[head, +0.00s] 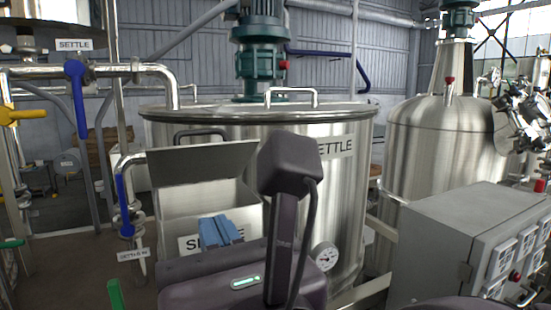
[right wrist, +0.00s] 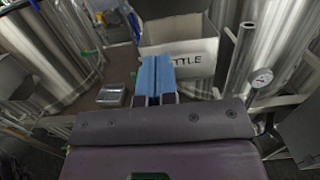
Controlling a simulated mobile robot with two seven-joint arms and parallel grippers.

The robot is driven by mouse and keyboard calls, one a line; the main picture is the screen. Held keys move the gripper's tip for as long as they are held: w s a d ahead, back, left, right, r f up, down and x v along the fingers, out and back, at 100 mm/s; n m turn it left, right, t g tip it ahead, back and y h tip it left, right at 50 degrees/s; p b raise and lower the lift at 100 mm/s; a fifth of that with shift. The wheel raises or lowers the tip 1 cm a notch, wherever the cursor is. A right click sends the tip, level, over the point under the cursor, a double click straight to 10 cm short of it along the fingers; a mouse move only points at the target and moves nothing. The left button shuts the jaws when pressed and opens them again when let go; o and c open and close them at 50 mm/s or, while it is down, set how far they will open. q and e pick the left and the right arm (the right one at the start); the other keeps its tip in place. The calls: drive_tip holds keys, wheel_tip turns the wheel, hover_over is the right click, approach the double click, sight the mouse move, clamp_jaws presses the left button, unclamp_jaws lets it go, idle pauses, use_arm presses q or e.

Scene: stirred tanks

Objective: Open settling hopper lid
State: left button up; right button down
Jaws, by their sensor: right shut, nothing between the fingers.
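The settling hopper is a pale grey box (head: 176,222) labelled SETTLE, in front of the large tank. Its lid (head: 200,165) is a grey plate raised at a steep tilt above the box, with a dark handle (head: 200,133) showing at its top edge. The right wrist view shows the hopper (right wrist: 210,72) from the front, apparently open at the top. My right gripper (head: 222,230) has blue fingers shut with nothing between them, in front of the box and apart from the lid. The fingers also show in the right wrist view (right wrist: 156,75). My left gripper is not in view.
The steel SETTLE tank (head: 335,185) with a gauge (head: 325,257) stands close behind. A grey control box (head: 450,245) is at the right. Pipes with a blue valve handle (head: 125,200) stand left of the hopper. A small grey tray (right wrist: 111,95) shows in the wrist view.

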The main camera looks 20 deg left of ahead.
drive_tip(key=p, duration=0.2)
approach(189, 152)
drive_tip(key=w+a+f, duration=0.3)
drive_tip(key=shift+w+a+r, duration=0.2)
drive_tip(key=shift+a+r, duration=0.1)
drive_tip(key=shift+r, duration=0.3)
drive_tip(key=shift+w+a+r, duration=0.2)
drive_tip(key=shift+a+r, duration=0.15)
drive_tip(key=shift+r, duration=0.25)
drive_tip(key=shift+w+a+r+p, duration=0.2)
drive_tip(key=shift+a+r+p, duration=0.1)
drive_tip(key=shift+r+p, duration=0.15)
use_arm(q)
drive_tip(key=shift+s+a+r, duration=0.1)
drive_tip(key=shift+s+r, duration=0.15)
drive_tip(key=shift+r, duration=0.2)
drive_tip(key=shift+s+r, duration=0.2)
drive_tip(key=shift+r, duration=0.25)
use_arm(e)
drive_tip(key=shift+w+a+r, duration=0.1)
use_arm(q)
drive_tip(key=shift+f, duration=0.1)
use_arm(e)
drive_tip(key=shift+r, duration=0.1)
